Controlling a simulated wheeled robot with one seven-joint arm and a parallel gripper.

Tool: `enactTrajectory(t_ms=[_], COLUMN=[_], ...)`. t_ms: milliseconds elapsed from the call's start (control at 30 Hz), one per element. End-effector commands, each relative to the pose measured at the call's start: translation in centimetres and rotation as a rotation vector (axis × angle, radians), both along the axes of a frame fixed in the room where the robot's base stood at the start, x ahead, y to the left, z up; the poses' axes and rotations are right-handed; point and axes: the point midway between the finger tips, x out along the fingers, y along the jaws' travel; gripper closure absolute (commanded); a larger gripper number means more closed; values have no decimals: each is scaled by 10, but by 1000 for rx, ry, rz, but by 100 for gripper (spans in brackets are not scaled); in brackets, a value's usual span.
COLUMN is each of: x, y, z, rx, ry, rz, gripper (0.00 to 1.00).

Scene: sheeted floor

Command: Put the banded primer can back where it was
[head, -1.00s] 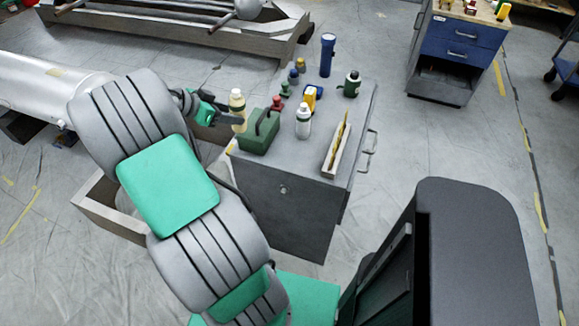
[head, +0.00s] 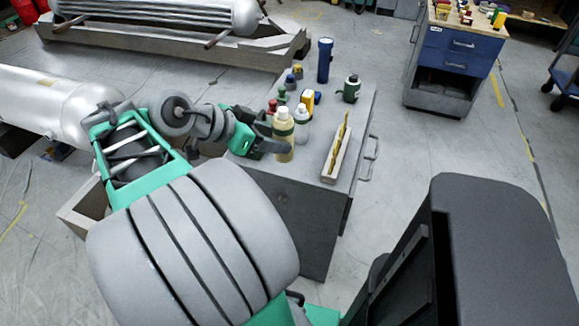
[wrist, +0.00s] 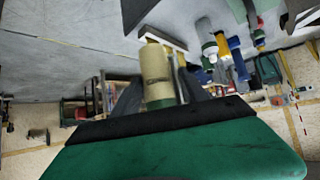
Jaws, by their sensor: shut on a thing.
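The banded can (head: 284,143) is a cream bottle shape with a pale cap and a dark green band. It also shows in the wrist view (wrist: 158,82). My gripper (head: 286,150) is shut on it, with dark fingers on either side. In the head view the can appears upright over the near left part of the grey cabinet top (head: 310,173). I cannot tell whether its base touches the top. It partly covers a white bottle with a dark band (head: 302,118) behind it.
A tray with a yellow item (head: 337,155) lies to the right. A green can (head: 351,88), a blue flashlight (head: 325,60), a yellow item (head: 308,101) and small bottles stand farther back. A blue drawer unit (head: 455,55) stands beyond.

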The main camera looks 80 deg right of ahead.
Motion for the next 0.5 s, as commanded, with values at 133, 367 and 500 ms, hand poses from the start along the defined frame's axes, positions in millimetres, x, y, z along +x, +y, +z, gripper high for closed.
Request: enactTrajectory(t_ms=[133,367,500], x=[-21,-12,-1], y=[16,-20,-60], z=[-22,-41,-59], rx=[0,4,5], ry=[0,5,5], rz=[10,23,25], gripper=[63,63,63])
